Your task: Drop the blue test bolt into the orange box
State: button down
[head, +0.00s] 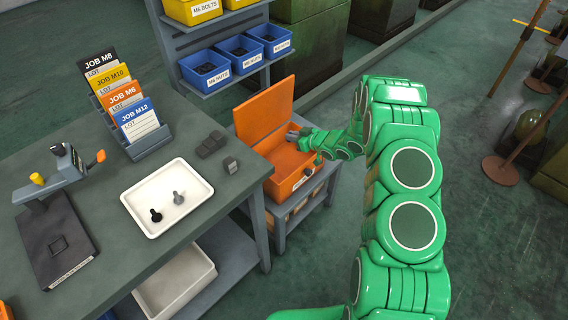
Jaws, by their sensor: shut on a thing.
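The orange box (284,181) stands on a low grey stand to the right of the workbench, with its lid (264,112) raised at the back. My gripper (292,136) reaches in from the right and is over the box's opening, near the lid. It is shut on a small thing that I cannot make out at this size. I see no blue bolt anywhere in view. The white tray (144,192) on the bench holds a black bolt (156,215) and a grey bolt (178,198).
Dark blocks (208,146) and a card rack (150,143) stand on the bench near the box. A grey shelf (222,83) with blue bins (205,72) and yellow bins is behind it. A tool fixture (58,240) sits at the bench's left.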

notch_tip(320, 180, down, 6)
jog(key=shift+r, duration=0.2)
dwell(0.3)
jog(key=c, duration=1.1)
grip_release()
jog(key=v, duration=0.8)
